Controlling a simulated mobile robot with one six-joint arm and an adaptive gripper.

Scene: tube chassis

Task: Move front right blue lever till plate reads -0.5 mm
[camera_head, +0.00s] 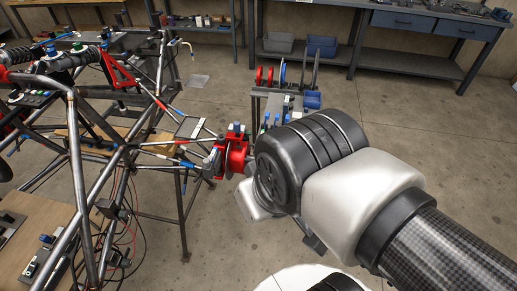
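A red hub (236,156) sits at the front right corner of the tube chassis (76,160), at the end of several thin arms. Small blue parts (188,164) show on and beside these arms, left of the hub. I cannot tell which of them is the lever. A grey plate (190,127) with a dark edge lies above the arms; no reading on it is legible. My arm comes in from the lower right and ends close to the right of the hub. My gripper is hidden behind my arm's wrist links, so its fingers and any contact do not show.
A small stand (284,101) with red and blue parts is behind the hub, partly covered by my arm. A workbench (436,21) with blue drawers stands at the back right. A wooden board (45,215) with tools is at lower left.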

